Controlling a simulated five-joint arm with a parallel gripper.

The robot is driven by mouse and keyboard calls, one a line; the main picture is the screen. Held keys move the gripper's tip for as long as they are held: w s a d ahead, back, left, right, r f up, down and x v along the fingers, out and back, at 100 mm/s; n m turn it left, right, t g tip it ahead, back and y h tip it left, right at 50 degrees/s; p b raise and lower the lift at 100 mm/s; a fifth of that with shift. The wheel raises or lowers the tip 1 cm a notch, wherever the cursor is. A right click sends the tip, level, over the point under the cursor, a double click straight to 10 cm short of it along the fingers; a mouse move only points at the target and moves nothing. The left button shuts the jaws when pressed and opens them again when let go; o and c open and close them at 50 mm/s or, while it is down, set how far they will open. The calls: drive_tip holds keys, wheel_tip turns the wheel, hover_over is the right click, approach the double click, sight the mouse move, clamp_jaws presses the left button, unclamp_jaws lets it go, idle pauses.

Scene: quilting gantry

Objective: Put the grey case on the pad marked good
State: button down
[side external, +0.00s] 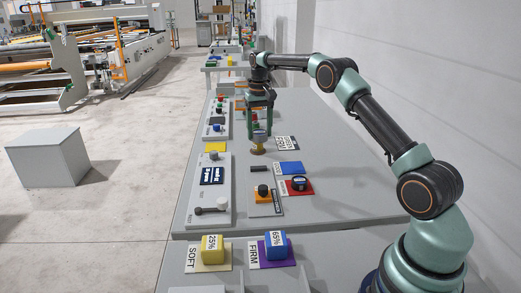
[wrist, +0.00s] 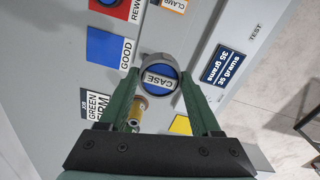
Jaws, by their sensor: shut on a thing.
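The grey case (wrist: 159,78), round with a blue top lettered CASE, is between the fingers of my gripper (wrist: 163,92) in the wrist view. My gripper (side external: 260,128) is shut on it and holds it above the table in the side view, where the case (side external: 260,134) is small and partly covered by the fingers. The pad marked good (wrist: 108,48) is blue with a white label and looks bare. It also shows in the side view (side external: 290,169), to the right of and nearer than my gripper.
A brass-coloured spool (side external: 258,149) stands below the fingers. The test panel (side external: 211,185) reads 35 grams. A yellow pad (side external: 215,147) and a GREEN FIRM card (side external: 286,143) lie nearby.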

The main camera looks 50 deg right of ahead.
sight(260, 132)
wheel_tip(260, 132, up, 5)
drive_tip(key=shift+r, duration=0.1)
drive_tip(key=shift+a+r, duration=0.35)
drive_tip(key=shift+r, duration=0.15)
drive_tip(key=s+a+r+n, duration=0.3)
drive_tip(key=s+a, duration=0.2)
drive_tip(key=a, duration=0.6)
drive_tip(key=s+a+f+n, duration=0.1)
drive_tip(key=s+a+f, duration=0.2)
drive_tip(key=s, duration=0.4)
drive_tip(key=s+a+f+n, duration=0.2)
drive_tip(key=s+a, duration=0.3)
drive_tip(key=s, duration=0.3)
drive_tip(key=shift+a+f, duration=0.25)
drive_tip(key=shift+f, duration=0.45)
